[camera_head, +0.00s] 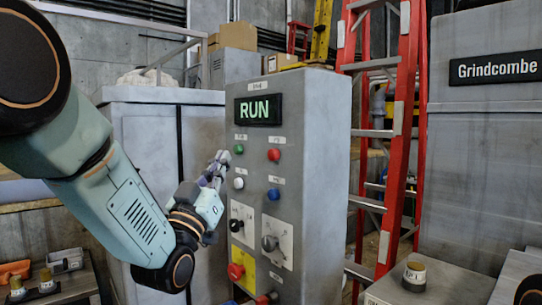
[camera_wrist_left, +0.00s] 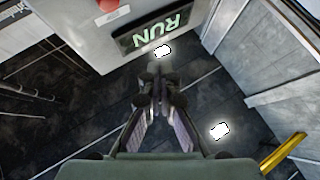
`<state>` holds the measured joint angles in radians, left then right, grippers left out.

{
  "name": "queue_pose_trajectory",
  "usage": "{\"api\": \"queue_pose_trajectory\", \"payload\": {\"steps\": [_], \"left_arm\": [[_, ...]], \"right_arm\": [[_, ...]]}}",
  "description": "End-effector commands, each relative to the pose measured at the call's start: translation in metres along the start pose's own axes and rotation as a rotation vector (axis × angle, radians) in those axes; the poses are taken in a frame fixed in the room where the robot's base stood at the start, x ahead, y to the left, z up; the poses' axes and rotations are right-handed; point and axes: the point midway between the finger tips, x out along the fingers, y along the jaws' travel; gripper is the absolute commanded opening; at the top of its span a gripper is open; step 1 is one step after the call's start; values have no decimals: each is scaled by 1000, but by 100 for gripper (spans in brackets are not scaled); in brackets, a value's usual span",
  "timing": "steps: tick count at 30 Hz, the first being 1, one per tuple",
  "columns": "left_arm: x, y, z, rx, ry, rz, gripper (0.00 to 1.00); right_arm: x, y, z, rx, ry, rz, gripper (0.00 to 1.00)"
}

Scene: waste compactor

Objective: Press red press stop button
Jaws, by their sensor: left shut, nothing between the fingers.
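The grey control panel (camera_head: 330,150) stands in the middle of the head view, with a lit RUN display (camera_head: 258,109). A red button (camera_head: 274,155) is in the upper right of its face, beside a green button (camera_head: 239,149). A larger red button (camera_head: 236,271) sits on a yellow plate lower down. The small labels are unreadable. My left gripper (camera_head: 219,162) is shut and empty, left of the green button; I cannot tell its exact gap from the panel. Its closed fingers also show in the left wrist view (camera_wrist_left: 160,88). A red button (camera_wrist_left: 108,5) is cut off there.
White (camera_head: 238,183) and blue (camera_head: 273,194) buttons, a black knob (camera_head: 236,226) and a grey rotary switch (camera_head: 270,243) share the panel. A red ladder (camera_head: 400,130) stands behind it at right. A grey cabinet (camera_head: 150,130) is at left.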

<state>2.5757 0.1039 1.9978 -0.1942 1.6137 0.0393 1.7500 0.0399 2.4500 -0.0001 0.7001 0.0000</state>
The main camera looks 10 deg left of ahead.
Motion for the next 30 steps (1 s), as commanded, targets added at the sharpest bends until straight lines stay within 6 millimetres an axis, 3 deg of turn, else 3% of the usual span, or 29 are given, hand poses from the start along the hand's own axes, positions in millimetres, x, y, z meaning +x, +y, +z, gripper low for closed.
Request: {"api": "queue_pose_trajectory", "payload": {"steps": [7,20,30], "left_arm": [[8,7,6,4,-3,3,0],[46,37,33,0,-1,4,0],[62,48,46,0,-2,2,0]], "right_arm": [[-2,0,0,0,0,0,67],[-12,0,0,0,0,0,67],[-6,0,0,0,0,0,67]]}}
